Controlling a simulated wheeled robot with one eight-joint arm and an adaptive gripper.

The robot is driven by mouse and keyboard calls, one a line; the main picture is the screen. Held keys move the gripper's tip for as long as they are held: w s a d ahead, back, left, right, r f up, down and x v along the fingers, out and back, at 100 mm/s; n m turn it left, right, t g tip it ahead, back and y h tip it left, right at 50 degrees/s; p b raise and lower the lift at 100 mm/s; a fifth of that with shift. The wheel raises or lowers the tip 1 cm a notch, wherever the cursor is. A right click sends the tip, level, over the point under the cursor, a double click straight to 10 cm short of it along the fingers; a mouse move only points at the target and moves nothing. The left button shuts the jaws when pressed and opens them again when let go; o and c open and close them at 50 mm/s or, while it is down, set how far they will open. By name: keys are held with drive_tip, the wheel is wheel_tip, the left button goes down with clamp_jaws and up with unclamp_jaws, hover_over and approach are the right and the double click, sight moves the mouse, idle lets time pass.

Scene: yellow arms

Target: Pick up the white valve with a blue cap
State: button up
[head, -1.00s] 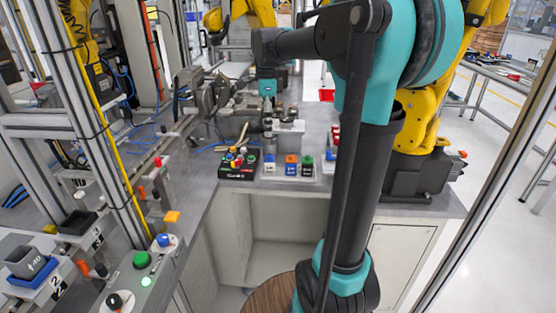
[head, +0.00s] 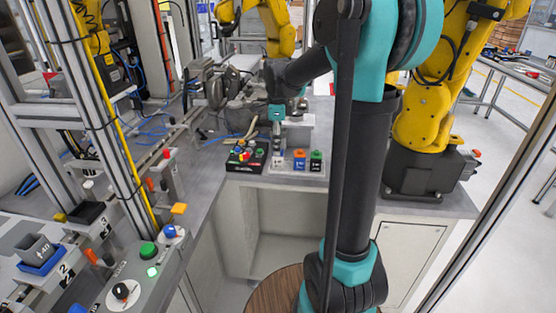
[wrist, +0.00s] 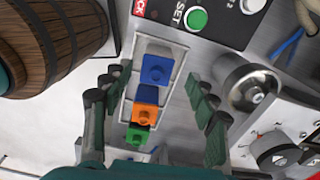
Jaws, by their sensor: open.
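The white valve with a blue cap (head: 278,161) stands in a light tray on the grey workbench, its top partly hidden by my gripper in the head view. In the wrist view its blue cap (wrist: 156,68) is uppermost in a row. An orange-capped valve (head: 299,159) and a green-capped valve (head: 316,161) stand to its right in the head view. My gripper (wrist: 157,100) is open and empty, its fingers on either side of the row. It hangs above the valves, apart from them as far as I can tell.
A black button box (head: 246,157) stands just left of the tray. A metal cylinder (wrist: 247,88) lies close beside the right finger in the wrist view. A wooden barrel (wrist: 55,40) shows at left. A yellow robot arm (head: 425,115) stands on the bench at right.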

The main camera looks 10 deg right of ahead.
sight(278, 157)
drive_tip(key=shift+s+d+f, duration=0.1)
drive_tip(key=shift+s+f, duration=0.05)
drive_tip(key=shift+f, duration=1.15)
drive_tip(key=shift+s+f, duration=0.1)
drive_tip(key=shift+f, duration=1.2)
drive_tip(key=shift+c, duration=0.5)
clamp_jaws()
